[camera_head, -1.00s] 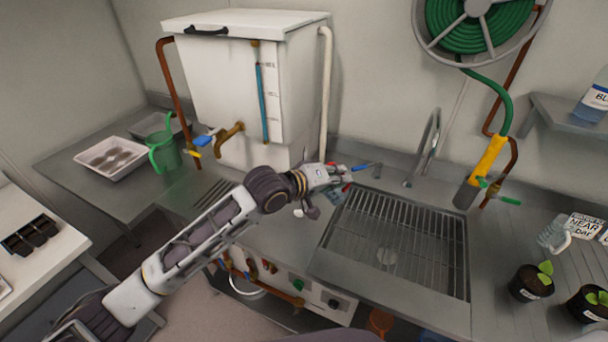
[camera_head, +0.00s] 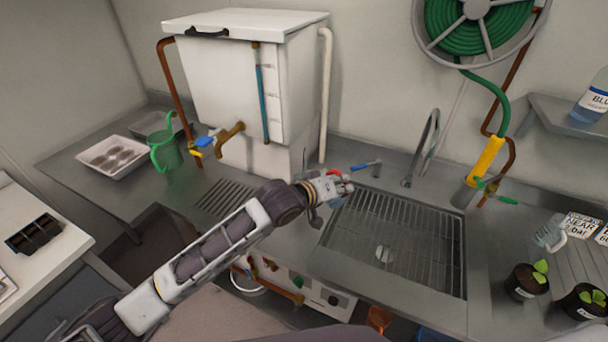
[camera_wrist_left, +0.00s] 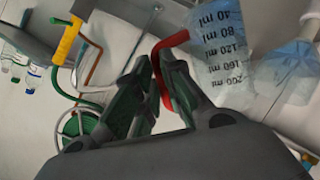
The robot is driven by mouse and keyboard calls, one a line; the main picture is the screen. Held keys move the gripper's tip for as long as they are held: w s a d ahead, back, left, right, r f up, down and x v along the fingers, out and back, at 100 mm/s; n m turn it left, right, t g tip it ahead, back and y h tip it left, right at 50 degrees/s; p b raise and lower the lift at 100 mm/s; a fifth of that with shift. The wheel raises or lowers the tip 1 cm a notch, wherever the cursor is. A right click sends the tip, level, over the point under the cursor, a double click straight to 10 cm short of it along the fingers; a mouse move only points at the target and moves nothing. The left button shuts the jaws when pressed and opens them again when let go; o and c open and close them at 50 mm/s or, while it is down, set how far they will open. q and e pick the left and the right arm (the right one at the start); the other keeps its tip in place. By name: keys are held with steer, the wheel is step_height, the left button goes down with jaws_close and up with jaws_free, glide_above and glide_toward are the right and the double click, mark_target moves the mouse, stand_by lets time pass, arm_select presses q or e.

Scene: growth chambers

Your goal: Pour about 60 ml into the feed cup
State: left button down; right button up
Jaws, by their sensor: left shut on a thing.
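My left gripper (camera_head: 335,188) is over the left edge of the sink. In the left wrist view its fingers (camera_wrist_left: 150,90) are closed on the red handle (camera_wrist_left: 162,62) of a clear measuring jug (camera_wrist_left: 228,75) with black ml marks. The jug shows upside down in that picture and has a bluish tint; I cannot tell its liquid level. In the head view the gripper hides most of the jug. A clear cup with a pale handle (camera_head: 549,234) stands right of the sink; I cannot tell whether it is the feed cup. My right gripper is not in view.
The sink has a wire rack (camera_head: 400,240) and a tap (camera_head: 425,145). A white tank (camera_head: 240,85) stands behind left, near a green can (camera_head: 166,155) and white tray (camera_head: 113,156). Potted seedlings (camera_head: 527,282) stand at right, below a yellow hose nozzle (camera_head: 485,160).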

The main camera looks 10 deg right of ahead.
arm_select(q)
steer(key=shift+s+d+f, duration=0.15)
steer(key=shift+d+f, duration=0.05)
steer(key=shift+f, duration=0.05)
steer(key=shift+s+f+m, duration=0.1)
steer(key=shift+f+m, duration=0.05)
steer(key=shift+m, duration=0.15)
stand_by(0.4)
steer(key=s+d+f+m+t+y, duration=0.3)
steer(key=s+d+f+m, duration=0.1)
steer(key=f+m, duration=0.1)
steer(key=shift+s+d+f, duration=0.15)
steer(key=shift+s+d, duration=0.1)
steer(key=shift+s, duration=0.05)
stand_by(1.2)
steer(key=shift+t, duration=0.3)
